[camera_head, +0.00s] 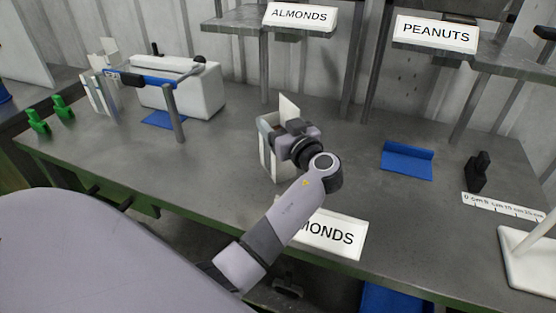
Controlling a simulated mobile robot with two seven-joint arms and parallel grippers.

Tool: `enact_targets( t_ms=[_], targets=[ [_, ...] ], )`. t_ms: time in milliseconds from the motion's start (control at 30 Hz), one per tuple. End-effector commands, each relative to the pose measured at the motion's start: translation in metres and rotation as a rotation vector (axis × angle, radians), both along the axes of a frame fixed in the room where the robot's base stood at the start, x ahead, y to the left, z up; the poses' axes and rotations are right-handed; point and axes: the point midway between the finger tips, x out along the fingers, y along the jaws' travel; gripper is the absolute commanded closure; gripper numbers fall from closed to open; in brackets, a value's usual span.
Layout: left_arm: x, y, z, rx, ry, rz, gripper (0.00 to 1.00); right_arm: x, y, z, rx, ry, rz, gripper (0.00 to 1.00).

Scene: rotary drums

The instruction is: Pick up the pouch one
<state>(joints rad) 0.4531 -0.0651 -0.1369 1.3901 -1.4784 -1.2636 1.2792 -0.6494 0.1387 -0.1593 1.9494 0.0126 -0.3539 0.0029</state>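A pale, upright pouch-like container (266,150) with a raised white flap stands on the grey workbench, near the middle of the head view. My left gripper (290,127) is at its upper right side, and the wrist hides part of the container. The fingers are mostly hidden, so I cannot tell whether they are closed on it. My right gripper is not in view.
A white box-shaped machine (190,92) and green clips (62,107) are at the left. A blue holder (407,160), a black object (478,172) and a ruler strip (500,206) are at the right. An ALMONDS sign (335,235) is at the front edge. Shelves stand behind.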

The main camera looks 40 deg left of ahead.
Motion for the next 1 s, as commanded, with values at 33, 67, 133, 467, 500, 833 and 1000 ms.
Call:
enact_targets(
  t_ms=[33,67,133,467,500,833,1000],
  targets=[
    [0.0,0.0,0.0,0.0,0.0,0.0,0.75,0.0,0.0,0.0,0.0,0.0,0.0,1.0],
    [0.0,0.0,0.0,0.0,0.0,0.0,0.84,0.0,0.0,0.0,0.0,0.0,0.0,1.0],
    [0.0,0.0,0.002,0.002,-0.003,0.0,1.0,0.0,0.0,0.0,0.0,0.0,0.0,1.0],
    [0.0,0.0,0.006,0.0,-0.006,0.0,1.0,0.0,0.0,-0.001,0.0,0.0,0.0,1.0],
    [0.0,0.0,0.009,0.0,-0.007,0.0,1.0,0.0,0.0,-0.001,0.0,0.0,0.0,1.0],
    [0.0,0.0,0.069,-0.001,-0.014,-0.001,1.0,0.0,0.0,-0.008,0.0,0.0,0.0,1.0],
    [0.0,0.0,0.121,-0.002,-0.015,0.0,1.0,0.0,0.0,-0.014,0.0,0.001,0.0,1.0]
  ],
)
